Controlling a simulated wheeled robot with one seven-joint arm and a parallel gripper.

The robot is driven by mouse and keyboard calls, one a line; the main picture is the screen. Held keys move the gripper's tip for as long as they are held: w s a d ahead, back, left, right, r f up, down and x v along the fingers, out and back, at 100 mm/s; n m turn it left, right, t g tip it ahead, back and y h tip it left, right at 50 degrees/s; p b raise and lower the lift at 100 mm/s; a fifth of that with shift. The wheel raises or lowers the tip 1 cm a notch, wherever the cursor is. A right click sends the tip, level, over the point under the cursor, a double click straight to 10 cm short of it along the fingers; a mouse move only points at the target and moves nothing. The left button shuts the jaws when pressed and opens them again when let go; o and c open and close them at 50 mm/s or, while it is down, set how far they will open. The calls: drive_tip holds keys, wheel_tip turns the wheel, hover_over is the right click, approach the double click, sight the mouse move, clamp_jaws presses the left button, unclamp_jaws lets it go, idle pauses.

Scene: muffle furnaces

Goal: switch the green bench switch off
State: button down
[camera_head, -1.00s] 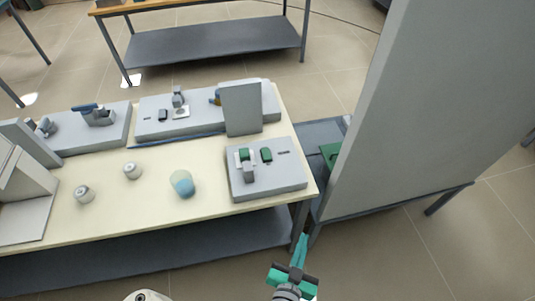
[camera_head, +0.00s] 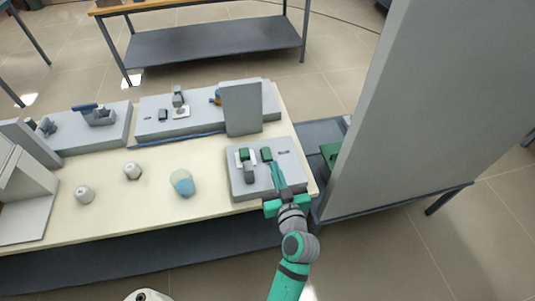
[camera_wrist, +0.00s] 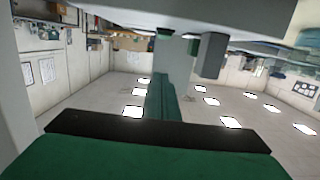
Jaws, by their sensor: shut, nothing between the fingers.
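A grey switch box (camera_head: 234,180) sits at the right end of the bench. On its top are a green square switch (camera_head: 266,154) and, to its left, a green-topped piece (camera_head: 244,155) with a grey block in front of it. My gripper (camera_head: 274,168) is over the box, its long green fingers shut and empty. The fingertips are just below the green square switch in the head view; I cannot tell whether they touch it. In the wrist view the shut fingers (camera_wrist: 162,95) point away, with a small green part and a grey block near the top. The switch's position is not clear.
A tall grey panel (camera_head: 380,110) stands right of the bench. An upright grey plate (camera_head: 242,108) stands behind the box.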

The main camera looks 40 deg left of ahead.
drive_tip(key=shift+w, duration=0.1)
drive_tip(key=shift+w+a, duration=0.1)
hover_over(268, 158)
drive_tip(key=shift+f, duration=0.55)
wheel_tip(268, 158, down, 3)
drive_tip(key=shift+a+f, duration=0.1)
drive_tip(key=shift+a, duration=0.05)
drive_tip(key=shift+f, duration=0.4)
